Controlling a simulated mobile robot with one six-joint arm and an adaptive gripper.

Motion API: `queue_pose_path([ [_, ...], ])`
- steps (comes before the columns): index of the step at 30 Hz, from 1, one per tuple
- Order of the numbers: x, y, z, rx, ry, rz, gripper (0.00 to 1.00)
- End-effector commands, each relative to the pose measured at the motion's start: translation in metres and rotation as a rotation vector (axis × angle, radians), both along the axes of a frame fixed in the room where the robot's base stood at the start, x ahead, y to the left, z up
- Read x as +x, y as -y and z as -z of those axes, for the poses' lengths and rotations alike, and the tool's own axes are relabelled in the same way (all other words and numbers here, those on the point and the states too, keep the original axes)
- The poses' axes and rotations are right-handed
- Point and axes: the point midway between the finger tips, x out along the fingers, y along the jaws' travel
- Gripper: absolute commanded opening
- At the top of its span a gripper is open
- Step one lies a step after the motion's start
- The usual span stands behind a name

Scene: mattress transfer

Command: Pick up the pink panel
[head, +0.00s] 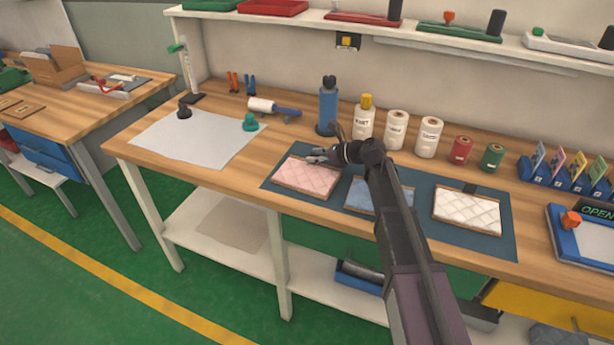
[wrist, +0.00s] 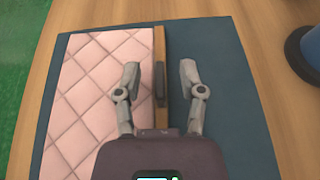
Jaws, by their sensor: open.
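The pink panel (head: 306,178) is a flat quilted pad with a wooden edge, lying on a dark blue mat (head: 418,235) on the workbench. In the wrist view the pink panel (wrist: 92,85) fills the left side, with its wooden edge and a dark handle strip running up the middle. My gripper (head: 318,156) is at the panel's far edge. In the wrist view my gripper (wrist: 160,78) is open, one finger over the pink quilting and the other over the mat, with the wooden edge between them. I cannot tell whether the fingers touch anything.
A blue panel (head: 365,195) and a white panel (head: 467,212) lie to the right on the mat, the blue one partly behind my arm. A blue bottle (head: 328,106) and white rolls (head: 397,130) stand behind. A white sheet (head: 190,140) lies at the left.

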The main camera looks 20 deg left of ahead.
Motion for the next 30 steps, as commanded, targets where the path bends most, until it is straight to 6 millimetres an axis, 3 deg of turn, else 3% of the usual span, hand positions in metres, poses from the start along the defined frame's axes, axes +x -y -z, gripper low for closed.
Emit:
queue_pose_path([
  [7,0.0000,0.0002,0.0000,0.000,0.000,0.000,0.51],
  [12,0.0001,0.0002,0.0000,0.000,0.000,0.000,0.01],
  [30,0.0000,0.0001,-0.0032,0.000,0.000,0.000,0.00],
])
